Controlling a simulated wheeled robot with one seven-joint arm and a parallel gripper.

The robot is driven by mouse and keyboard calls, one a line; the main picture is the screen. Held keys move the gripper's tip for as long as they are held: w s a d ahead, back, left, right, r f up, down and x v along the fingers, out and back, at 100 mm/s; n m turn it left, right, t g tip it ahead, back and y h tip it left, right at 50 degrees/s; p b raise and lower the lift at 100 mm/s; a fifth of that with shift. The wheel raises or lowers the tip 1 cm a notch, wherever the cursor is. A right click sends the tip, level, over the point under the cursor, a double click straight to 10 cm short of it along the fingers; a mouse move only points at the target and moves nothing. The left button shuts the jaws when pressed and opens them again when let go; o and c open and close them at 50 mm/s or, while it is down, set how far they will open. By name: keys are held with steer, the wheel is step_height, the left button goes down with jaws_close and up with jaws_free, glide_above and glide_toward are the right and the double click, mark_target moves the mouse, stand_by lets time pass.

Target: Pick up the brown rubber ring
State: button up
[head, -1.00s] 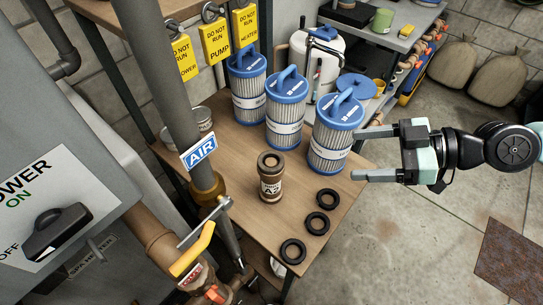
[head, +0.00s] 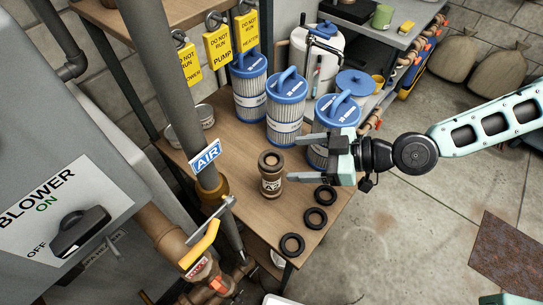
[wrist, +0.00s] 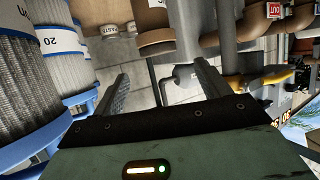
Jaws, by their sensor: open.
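No clearly brown loose ring shows. A brown, labelled cylindrical fitting (head: 271,187) stands upright with a ring-like rim (head: 271,154) on top; I cannot tell whether that rim is separate. My gripper (head: 292,158) is open and empty, just right of the fitting's upper part, fingers pointing left. In the wrist view, my gripper's spread fingers (wrist: 162,70) have nothing between them, and a brown cylindrical piece (wrist: 152,18) shows beyond.
Blue-lidded filter cartridges (head: 286,115) stand behind my gripper, the right one partly hidden by it. A grey pipe (head: 165,70) with an AIR sign and a yellow-handled valve (head: 200,246) rise at the left. Bare bench top (head: 232,160) lies left of the fitting.

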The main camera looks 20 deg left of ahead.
mark_target(268, 160)
steer(key=p+x, duration=0.3)
steer(key=x, duration=0.1)
steer(key=shift+f, duration=0.15)
steer(key=shift+a+f, duration=0.35)
steer(key=c, duration=1.1)
